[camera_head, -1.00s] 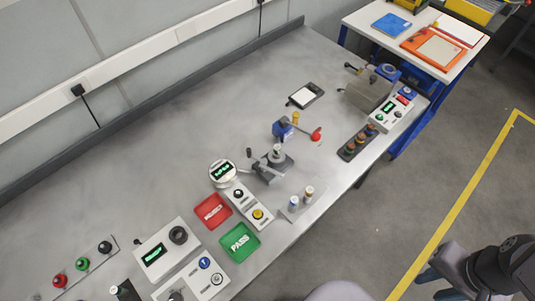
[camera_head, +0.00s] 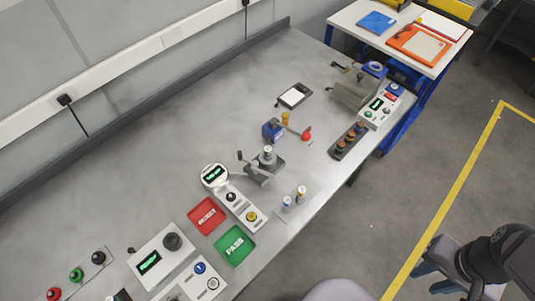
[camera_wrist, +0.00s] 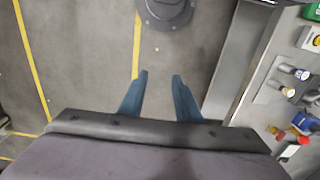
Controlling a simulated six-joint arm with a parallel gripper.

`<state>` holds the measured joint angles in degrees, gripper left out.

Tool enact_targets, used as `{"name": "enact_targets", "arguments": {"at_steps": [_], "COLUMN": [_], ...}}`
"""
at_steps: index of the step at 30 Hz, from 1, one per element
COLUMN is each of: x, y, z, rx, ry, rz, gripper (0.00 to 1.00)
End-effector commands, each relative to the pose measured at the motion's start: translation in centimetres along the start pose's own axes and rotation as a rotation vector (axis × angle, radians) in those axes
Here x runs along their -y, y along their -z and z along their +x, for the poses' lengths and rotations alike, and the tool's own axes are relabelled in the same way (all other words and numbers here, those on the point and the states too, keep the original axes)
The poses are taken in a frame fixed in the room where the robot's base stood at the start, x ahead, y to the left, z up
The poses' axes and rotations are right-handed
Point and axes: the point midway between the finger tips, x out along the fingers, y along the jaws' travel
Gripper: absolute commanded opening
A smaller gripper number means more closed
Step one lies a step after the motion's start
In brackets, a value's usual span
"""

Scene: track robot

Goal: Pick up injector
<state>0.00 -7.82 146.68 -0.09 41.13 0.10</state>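Two small capped cylinders, which look like injectors, stand upright on a grey plate near the front edge of the bench: a blue-and-white one (camera_head: 287,202) and a white one with a brownish top (camera_head: 301,192). They also show at the right of the wrist view, the blue one (camera_wrist: 303,74) and the brownish one (camera_wrist: 288,91). A similar part (camera_head: 267,152) stands in a clamp fixture (camera_head: 263,167). I cannot tell which is meant. My gripper (camera_wrist: 160,76) is open and empty over the floor, away from the bench; its blue fingers also show at the lower right of the head view.
A red tray (camera_head: 206,216) and a green PASS tray (camera_head: 235,246) lie left of the cylinders. A gauge with buttons (camera_head: 215,176), a blue vise (camera_head: 272,130) and a dark rack (camera_head: 348,140) stand nearby.

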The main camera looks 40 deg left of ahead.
Motion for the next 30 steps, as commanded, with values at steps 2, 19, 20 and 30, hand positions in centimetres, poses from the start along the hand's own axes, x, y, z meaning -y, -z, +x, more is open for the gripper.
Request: {"name": "enact_targets", "arguments": {"at_steps": [2, 19, 20, 30], "x": [0.0, 0.0, 0.1, 1.3], "y": [0.0, 0.0, 0.0, 0.0], "z": [0.0, 0.0, 0.1, 3.0], "rx": [0.000, 0.002, 0.004, 0.143], "ry": [0.000, -0.001, -0.003, -0.171], "rz": [0.000, -0.004, -0.011, -0.458], "gripper": [0.31, 0.41, 0.41, 0.41]}}
